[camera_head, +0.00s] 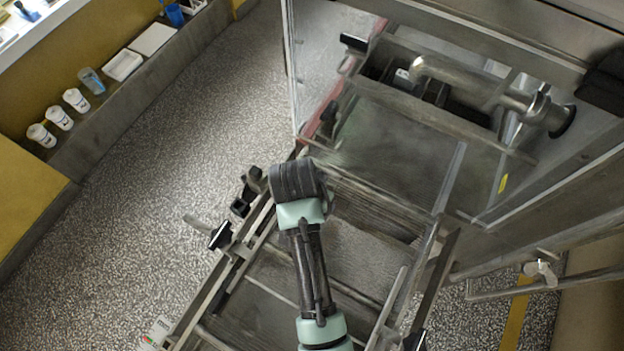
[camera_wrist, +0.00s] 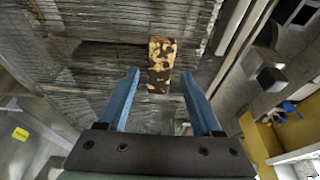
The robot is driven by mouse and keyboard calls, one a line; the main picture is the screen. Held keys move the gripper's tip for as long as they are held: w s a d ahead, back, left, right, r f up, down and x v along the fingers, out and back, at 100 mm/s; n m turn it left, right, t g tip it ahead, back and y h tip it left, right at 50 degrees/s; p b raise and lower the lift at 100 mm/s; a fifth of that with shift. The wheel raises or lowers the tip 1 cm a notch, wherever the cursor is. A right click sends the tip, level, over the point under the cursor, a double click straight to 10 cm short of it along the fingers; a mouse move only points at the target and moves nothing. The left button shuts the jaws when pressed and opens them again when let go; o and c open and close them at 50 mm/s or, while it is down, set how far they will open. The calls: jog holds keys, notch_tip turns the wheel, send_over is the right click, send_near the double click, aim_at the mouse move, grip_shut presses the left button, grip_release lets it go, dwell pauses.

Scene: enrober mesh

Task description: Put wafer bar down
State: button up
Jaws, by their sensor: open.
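The wafer bar (camera_wrist: 161,65) shows in the wrist view as a small upright-looking rectangle, mottled dark brown and tan. It lies on the grey mesh belt (camera_wrist: 100,95), ahead of my gripper (camera_wrist: 162,85). The two blue fingers are open, apart from each other, and the bar's near end appears between or just beyond their tips. I see no finger touching it. In the head view my arm covers the middle of the mesh belt (camera_head: 362,262), and the bar and the fingers are hidden there.
Metal rails (camera_head: 388,308) flank the belt. A machine housing with a large metal pipe (camera_head: 470,85) stands at the far right. Black clamp knobs (camera_head: 220,236) stick out on the left side. Several white cups (camera_head: 60,118) stand on a side counter at left, beyond open floor.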

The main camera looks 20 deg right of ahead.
jog(key=v, duration=1.1)
jog(key=w+a+r+n+t, duration=0.2)
jog(key=w+r+t, duration=0.3)
jog(key=r, duration=0.6)
jog(key=w+a+r+n+t, duration=0.15)
jog(key=w+r+t, duration=0.35)
jog(key=r, duration=0.5)
jog(key=w+a+r+n+t, duration=0.15)
jog(key=w+r+t, duration=0.35)
jog(key=r, duration=0.6)
jog(key=s+a+r+n+t+y, duration=0.1)
jog(key=s+r+t, duration=0.4)
jog(key=r, duration=0.7)
jog(key=s+a+r+n+t+y, duration=0.1)
jog(key=s+a+r+n+t, duration=0.2)
jog(key=s+r, duration=0.4)
notch_tip(320, 180, up, 6)
jog(key=shift+s+a+n+t+y+b, duration=0.35)
jog(key=shift+n+t, duration=0.35)
jog(key=shift+t, duration=0.5)
